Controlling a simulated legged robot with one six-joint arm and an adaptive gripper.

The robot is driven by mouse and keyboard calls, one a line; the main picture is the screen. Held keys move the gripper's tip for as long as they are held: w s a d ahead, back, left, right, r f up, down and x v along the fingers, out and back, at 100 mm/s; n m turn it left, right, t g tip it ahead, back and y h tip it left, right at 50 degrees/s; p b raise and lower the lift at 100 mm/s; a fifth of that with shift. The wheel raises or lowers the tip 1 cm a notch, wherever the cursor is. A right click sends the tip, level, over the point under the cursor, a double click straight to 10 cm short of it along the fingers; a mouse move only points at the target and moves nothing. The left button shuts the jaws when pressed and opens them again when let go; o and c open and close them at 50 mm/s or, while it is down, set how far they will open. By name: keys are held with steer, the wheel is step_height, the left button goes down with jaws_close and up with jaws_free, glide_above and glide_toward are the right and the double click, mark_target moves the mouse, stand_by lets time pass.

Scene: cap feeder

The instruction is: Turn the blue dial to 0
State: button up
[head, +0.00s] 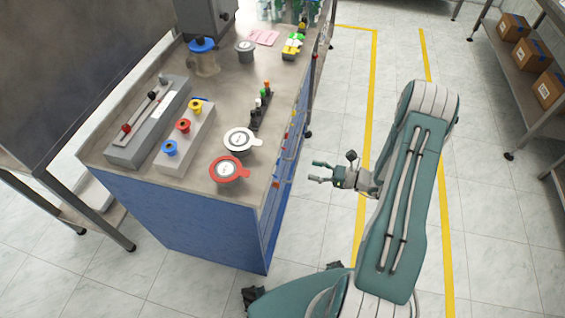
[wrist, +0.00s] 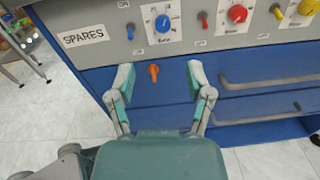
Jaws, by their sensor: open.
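The blue dial (wrist: 162,23) is a round knob on a white scale plate on the bench's front panel, at the top of the wrist view. Its scale figures are too small to read, so I cannot tell its setting. My gripper (wrist: 160,78) is open and empty, its fingers below the dial in the picture and apart from it. In the head view my gripper (head: 316,171) is to the right of the bench, at the end of my arm. The dial cannot be made out there.
An orange switch (wrist: 153,72) shows between my fingers. A blue switch (wrist: 130,31) and a red switch (wrist: 204,20) flank the dial. A red dial (wrist: 237,14) is further right. Drawer handles (wrist: 265,80) run below. The bench top (head: 215,110) carries several fixtures. Open floor lies right.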

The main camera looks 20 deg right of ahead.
steer(key=x, duration=1)
steer(key=shift+w+a+f+t, duration=0.15)
steer(key=shift+w+f+t, duration=0.05)
steer(key=shift+w+t, duration=0.1)
jaws_close()
